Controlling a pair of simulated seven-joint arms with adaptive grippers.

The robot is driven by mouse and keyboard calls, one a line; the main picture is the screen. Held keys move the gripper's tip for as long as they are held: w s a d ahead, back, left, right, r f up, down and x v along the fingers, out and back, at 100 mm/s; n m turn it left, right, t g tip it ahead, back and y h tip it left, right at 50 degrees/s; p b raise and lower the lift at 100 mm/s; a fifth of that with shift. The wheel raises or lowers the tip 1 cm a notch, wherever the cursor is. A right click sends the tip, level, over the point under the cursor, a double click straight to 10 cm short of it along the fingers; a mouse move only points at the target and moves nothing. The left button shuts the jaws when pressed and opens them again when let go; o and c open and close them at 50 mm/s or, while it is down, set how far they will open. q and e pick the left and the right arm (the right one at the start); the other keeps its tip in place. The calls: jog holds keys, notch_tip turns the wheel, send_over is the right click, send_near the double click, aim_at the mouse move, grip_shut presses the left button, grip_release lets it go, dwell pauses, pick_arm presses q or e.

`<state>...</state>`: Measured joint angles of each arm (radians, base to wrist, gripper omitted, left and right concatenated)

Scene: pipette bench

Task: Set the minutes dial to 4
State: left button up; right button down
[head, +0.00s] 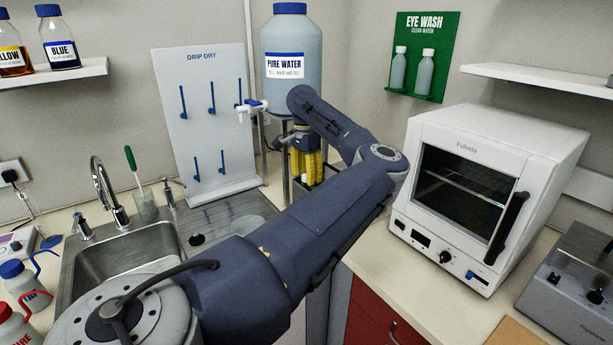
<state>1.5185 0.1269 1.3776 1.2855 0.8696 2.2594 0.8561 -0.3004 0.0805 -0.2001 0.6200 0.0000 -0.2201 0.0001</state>
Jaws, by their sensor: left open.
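A white oven-like cabinet (487,190) stands on the right counter. My left arm crosses the middle of the view. My left gripper (309,172) hangs fingers down below the water bottle, left of and apart from the cabinet. It is open and small in the picture; I see nothing between its fingers. My right gripper is out of view.
A pure water bottle (291,48) with a tap stands behind my left wrist. A drip-dry board (205,115) and sink (120,255) are at left. A grey device (568,285) with knobs sits at far right. Counter in front of the cabinet is clear.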

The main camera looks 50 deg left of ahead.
aim_at(306, 174)
pick_arm(q)
grip_shut()
jog(key=shift+m, duration=0.8)
jog(key=shift+c, duration=0.2)
grip_release()
notch_tip(306, 174, up, 12)
jog(key=shift+a, duration=0.3)
jog(key=shift+w, duration=0.1)
dwell(0.4)
